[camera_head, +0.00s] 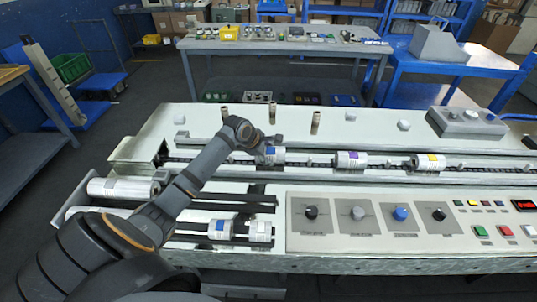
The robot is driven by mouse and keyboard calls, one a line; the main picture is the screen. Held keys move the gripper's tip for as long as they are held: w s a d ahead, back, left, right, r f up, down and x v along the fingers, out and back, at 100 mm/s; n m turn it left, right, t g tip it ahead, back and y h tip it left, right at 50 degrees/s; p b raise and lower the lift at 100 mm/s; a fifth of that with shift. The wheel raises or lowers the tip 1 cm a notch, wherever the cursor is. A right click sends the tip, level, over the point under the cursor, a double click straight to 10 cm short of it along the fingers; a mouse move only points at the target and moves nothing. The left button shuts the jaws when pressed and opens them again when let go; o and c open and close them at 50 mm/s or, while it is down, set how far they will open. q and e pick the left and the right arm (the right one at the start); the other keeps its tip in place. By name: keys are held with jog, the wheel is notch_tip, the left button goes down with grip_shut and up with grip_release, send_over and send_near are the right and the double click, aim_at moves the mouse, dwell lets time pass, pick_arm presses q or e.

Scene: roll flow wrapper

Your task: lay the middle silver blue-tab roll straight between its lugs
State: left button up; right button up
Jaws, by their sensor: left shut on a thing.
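A silver roll with a blue tab (275,154) sits at the left end of the row on the conveyor channel. My left gripper (262,152) reaches in from the left and is shut on this roll at its left side. The arm hides part of the roll's left end, and the fingertips are too small to make out. I cannot tell whether the roll rests fully in the channel or is raised slightly. My right gripper is not in view.
A purple-tab roll (351,160) and a yellow-tab roll (428,162) lie farther right. Another blue-tab roll (221,229) and a pale roll (260,231) lie in the front bay. Upright brown pegs (315,122) stand behind the channel. A control panel (380,250) with knobs is at front right.

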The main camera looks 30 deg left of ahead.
pick_arm(q)
jog(key=shift+f, duration=0.25)
jog(key=o, duration=1.4)
jog(key=shift+o, duration=0.6)
jog(key=v, duration=1.2)
jog(key=shift+a, duration=0.1)
